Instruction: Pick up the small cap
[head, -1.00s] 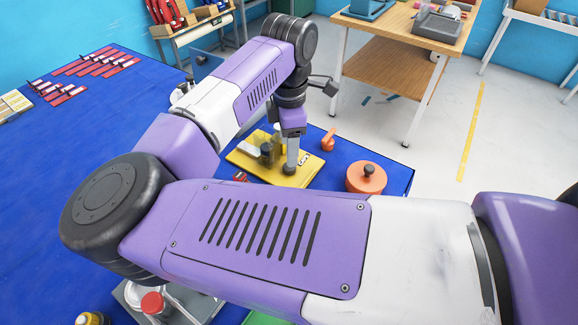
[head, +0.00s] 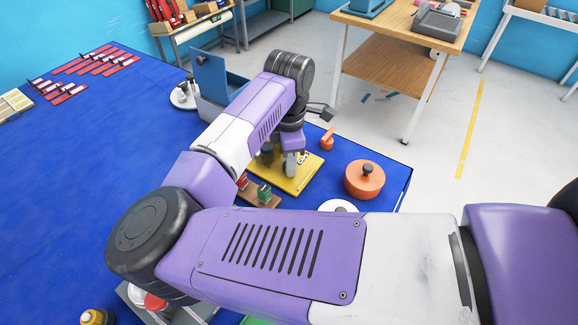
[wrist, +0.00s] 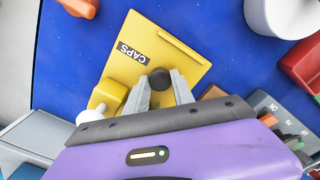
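A small dark round cap (wrist: 159,78) stands on a yellow board (wrist: 172,40) labelled CAPS in the wrist view. My gripper (wrist: 160,80) has its two grey fingers on either side of this cap, with slim gaps showing, and looks open around it. Whether either finger touches the cap is hard to tell. In the head view my gripper (head: 290,170) points down at the yellow board (head: 311,168). The cap between the fingers is not clear there.
A yellow block (wrist: 109,94) and a white round piece are left of the fingers in the wrist view. An orange lidded pot (head: 364,181) stands right of the board, and an orange piece (head: 327,140) behind it. A blue open box (head: 212,85) stands farther back.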

